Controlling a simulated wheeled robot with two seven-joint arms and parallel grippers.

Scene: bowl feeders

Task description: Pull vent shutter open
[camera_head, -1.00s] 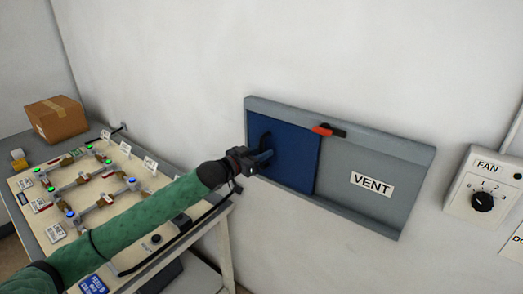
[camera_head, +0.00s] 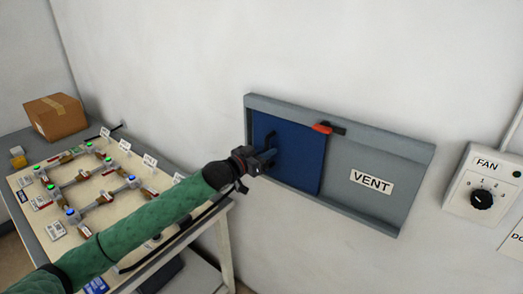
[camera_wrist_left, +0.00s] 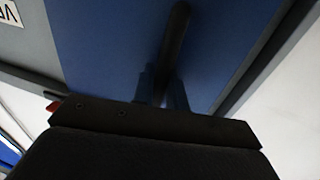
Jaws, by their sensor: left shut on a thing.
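The vent shutter (camera_head: 300,158) is a blue panel in a grey wall frame (camera_head: 412,165) marked VENT. The shutter sits toward the left of the frame, with a narrow grey strip showing at its left edge. A dark bar handle (camera_head: 271,142) stands on its left part. My left gripper (camera_head: 268,160) is shut on the handle's lower part. In the left wrist view the dark handle (camera_wrist_left: 176,40) runs down between the fingers against the blue panel. My right gripper is not in view.
A red-tipped latch (camera_head: 322,128) sits on the frame's top rail above the shutter's right edge. A FAN dial box (camera_head: 481,201) is on the wall at right. A table with several fittings and labels and a cardboard box (camera_head: 56,117) stand at left.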

